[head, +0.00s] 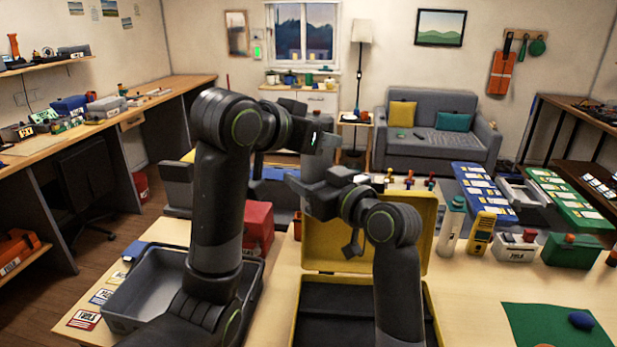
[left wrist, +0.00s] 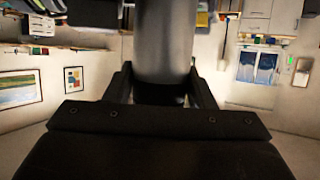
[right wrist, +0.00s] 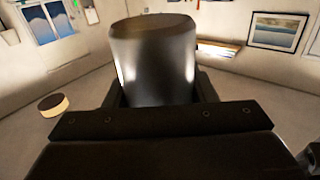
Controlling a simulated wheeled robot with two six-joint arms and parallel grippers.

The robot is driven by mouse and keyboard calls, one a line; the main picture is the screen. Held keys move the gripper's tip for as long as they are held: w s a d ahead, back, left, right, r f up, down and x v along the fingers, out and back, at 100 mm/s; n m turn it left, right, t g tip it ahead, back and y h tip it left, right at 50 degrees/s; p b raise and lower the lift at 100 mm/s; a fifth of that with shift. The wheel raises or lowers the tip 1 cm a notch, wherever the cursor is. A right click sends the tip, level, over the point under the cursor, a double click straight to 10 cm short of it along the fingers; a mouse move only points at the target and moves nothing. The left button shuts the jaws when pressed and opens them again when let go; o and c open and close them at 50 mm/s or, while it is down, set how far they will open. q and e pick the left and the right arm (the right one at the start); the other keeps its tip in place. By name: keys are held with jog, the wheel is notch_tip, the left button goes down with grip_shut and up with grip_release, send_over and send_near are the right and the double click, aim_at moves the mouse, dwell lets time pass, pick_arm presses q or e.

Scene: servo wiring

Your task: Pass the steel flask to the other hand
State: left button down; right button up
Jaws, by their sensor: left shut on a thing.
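The steel flask is a smooth grey cylinder. In the left wrist view the flask (left wrist: 163,45) stands between the fingers of my left gripper (left wrist: 163,92), which is shut on it. In the right wrist view the rounded end of the flask (right wrist: 153,60) rises between the fingers of my right gripper (right wrist: 160,95); whether they press on it I cannot tell. In the head view my left gripper (head: 325,143) is just above my right gripper (head: 308,187).
A yellow open case (head: 412,235) stands below the grippers, with a grey bin (head: 130,290) to its left. A white bottle (head: 451,228), a yellow meter (head: 480,234) and a green box (head: 572,251) stand to the right. The table front right of the case is mostly clear.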

pick_arm(q)
jog(key=shift+r, duration=0.1)
pick_arm(e)
jog(key=shift+s+a+r, duration=0.1)
jog(key=c, duration=0.5)
pick_arm(q)
jog(key=c, duration=0.6)
grip_release()
pick_arm(e)
jog(key=shift+c, duration=0.4)
pick_arm(q)
jog(key=shift+o, duration=0.2)
